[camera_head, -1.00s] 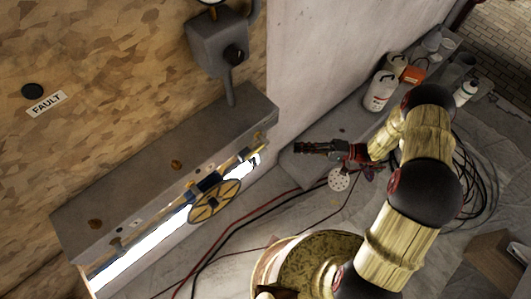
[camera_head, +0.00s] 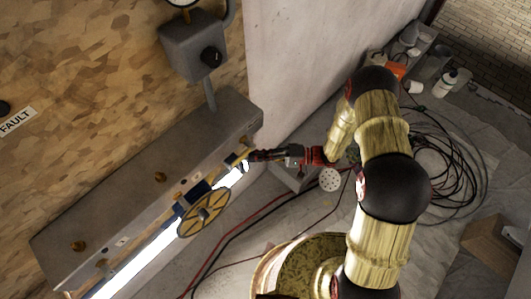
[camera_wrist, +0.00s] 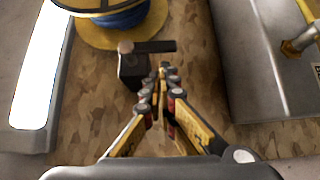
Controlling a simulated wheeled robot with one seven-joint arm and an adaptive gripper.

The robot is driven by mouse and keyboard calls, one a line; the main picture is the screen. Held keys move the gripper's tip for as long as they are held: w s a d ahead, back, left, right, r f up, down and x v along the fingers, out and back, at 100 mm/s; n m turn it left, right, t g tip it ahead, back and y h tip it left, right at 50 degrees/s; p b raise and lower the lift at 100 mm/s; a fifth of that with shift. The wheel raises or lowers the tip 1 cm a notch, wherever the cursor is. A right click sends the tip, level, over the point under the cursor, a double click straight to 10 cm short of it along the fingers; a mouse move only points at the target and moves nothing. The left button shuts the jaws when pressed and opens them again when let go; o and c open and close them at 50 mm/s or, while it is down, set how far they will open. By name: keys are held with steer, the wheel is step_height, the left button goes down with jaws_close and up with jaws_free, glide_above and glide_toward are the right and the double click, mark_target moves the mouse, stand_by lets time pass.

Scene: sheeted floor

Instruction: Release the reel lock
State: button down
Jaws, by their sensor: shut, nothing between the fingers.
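The reel (camera_head: 204,212) has yellow spoked flanges and stands at the front of the long grey housing. In the wrist view its yellow flange and blue winding (camera_wrist: 118,20) show at the top. Below it is a dark block with a black lever (camera_wrist: 154,46) pointing right, probably the reel lock. My gripper (camera_head: 252,157) is at the housing's right end, beyond the reel. In the wrist view my gripper (camera_wrist: 162,78) is shut and empty, its tips just below the lever and right of the block. I cannot tell whether they touch.
A bright white strip (camera_wrist: 42,65) lies left of the reel, and a grey box (camera_wrist: 265,70) with a brass fitting stands close on the right. A grey switch box (camera_head: 194,50) is on the wall above the housing. Red and black cables (camera_head: 245,225) cross the sheeted floor.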

steer(key=shift+s+a, duration=0.4)
steer(key=shift+s, duration=0.05)
steer(key=shift+s+a+r+n, duration=0.1)
steer(key=shift+r+n, duration=0.05)
steer(key=shift+n, duration=0.15)
